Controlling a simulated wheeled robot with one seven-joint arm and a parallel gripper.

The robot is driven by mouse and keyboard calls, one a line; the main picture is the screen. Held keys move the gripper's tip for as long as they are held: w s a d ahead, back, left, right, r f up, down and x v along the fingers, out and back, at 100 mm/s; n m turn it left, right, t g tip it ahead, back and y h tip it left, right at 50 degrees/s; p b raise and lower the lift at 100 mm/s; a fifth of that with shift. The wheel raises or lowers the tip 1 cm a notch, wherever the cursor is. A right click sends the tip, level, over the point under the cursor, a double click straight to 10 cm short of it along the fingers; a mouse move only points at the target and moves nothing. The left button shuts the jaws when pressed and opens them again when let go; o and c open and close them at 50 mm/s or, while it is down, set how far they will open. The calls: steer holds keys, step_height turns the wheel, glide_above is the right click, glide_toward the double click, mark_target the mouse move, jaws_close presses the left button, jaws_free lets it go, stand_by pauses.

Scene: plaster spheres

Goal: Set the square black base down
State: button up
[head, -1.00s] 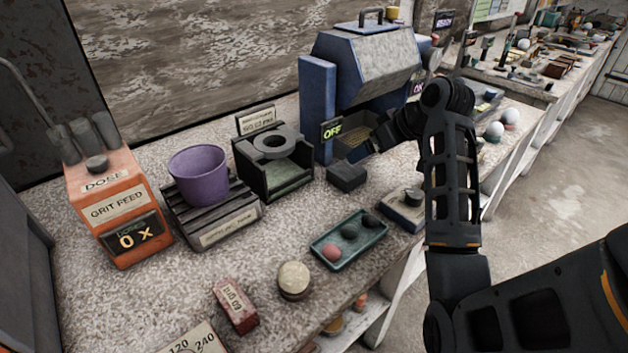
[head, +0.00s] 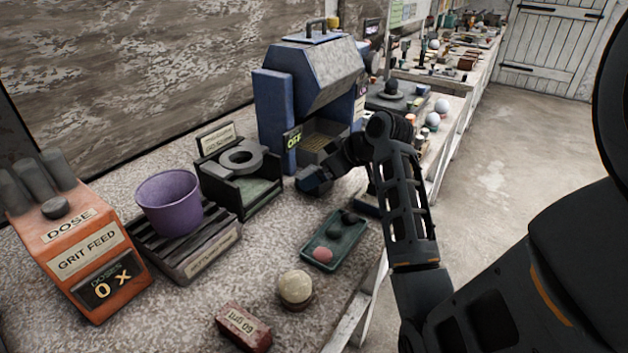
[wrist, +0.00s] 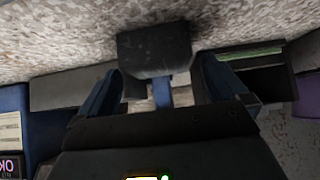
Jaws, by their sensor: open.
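The square black base (wrist: 155,44) sits on the speckled counter in the wrist view, just beyond my fingertips and roughly centred between them. My gripper (wrist: 160,78) is open, with a blue finger on each side and a gap between them. In the head view my gripper (head: 322,178) is low over the counter in front of the blue machine. There the base is largely hidden behind it, and I cannot tell whether the fingers touch it.
The blue machine (head: 308,85) with an OFF sign stands behind. A black holder with a grey ring (head: 240,160), a purple cup (head: 170,203) and an orange grit feed (head: 85,255) stand left. A green tray (head: 335,240) and a pale ball (head: 295,287) are nearer.

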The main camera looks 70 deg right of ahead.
steer(key=shift+x, duration=0.95)
steer(key=c, duration=1.5)
step_height(320, 180, up, 10)
steer(key=shift+s+r, duration=0.1)
